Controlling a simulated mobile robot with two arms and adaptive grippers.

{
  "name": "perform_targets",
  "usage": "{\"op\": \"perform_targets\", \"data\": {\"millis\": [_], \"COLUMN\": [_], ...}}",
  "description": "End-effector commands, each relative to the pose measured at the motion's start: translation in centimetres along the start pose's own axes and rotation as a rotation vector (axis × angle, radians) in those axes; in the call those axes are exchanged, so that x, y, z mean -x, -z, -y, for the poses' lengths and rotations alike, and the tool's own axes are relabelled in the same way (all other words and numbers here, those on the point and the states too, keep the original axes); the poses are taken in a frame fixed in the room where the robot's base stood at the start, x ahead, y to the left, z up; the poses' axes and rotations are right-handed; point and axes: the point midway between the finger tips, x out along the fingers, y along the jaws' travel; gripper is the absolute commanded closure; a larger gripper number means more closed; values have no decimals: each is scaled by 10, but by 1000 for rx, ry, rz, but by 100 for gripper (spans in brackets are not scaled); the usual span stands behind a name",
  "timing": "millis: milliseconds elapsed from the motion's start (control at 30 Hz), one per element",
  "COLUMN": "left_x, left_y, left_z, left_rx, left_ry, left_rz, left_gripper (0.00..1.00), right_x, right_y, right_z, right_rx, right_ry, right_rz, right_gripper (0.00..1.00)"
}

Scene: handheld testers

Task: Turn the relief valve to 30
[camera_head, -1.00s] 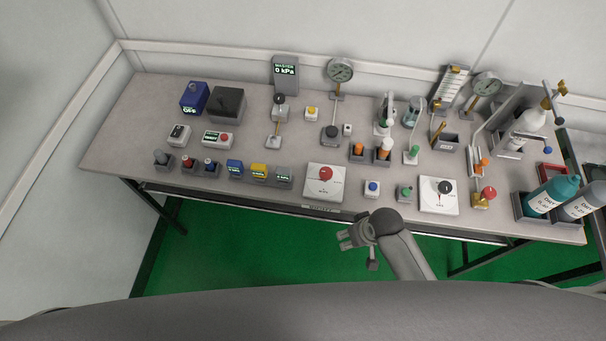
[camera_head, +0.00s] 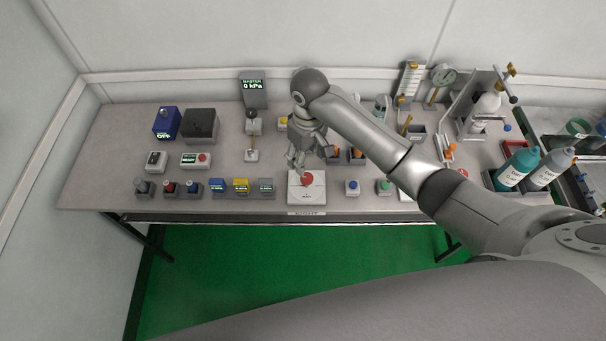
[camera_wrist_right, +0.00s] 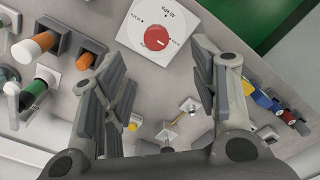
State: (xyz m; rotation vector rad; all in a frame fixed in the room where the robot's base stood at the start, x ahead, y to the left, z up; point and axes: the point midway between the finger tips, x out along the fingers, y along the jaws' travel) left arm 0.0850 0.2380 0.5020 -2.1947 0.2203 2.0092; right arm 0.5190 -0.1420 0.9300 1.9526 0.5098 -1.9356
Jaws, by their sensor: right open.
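The dial with a round red knob (camera_head: 308,179) on a white square plate (camera_head: 298,198) sits at the front of the bench; I take it to be the relief valve. In the right wrist view the red knob (camera_wrist_right: 156,38) has a pale pointer mark and small kPa labels around it, too small to read surely. My right gripper (camera_head: 294,163) hangs pointing down just behind and left of the knob, apart from it. In the right wrist view its fingers (camera_wrist_right: 155,56) are spread and empty, with the knob beyond them. My left gripper is out of view.
A row of small boxes, including a yellow one (camera_head: 240,186), stands left of the plate. A blue button (camera_head: 352,186) stands to the right. My right arm hides part of the bench. Bottles (camera_head: 517,166) stand far right.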

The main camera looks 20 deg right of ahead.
Motion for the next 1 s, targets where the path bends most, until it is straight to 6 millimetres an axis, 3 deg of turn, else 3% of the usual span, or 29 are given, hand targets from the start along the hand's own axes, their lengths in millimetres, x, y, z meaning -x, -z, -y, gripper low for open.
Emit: {"op": "perform_targets", "data": {"millis": [167, 700, 1000], "left_x": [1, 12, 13], "left_y": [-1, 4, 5], "left_z": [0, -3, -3], "left_rx": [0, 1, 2], "left_ry": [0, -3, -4], "left_rz": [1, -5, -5], "left_gripper": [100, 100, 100], "right_x": [4, -85, -100], "right_y": [2, 1, 1], "right_z": [-5, -6, -6], "right_rx": [2, 2, 5], "right_ry": [-10, -9, -10], "right_rz": [16, 15, 12], "right_gripper": [45, 45, 45]}}
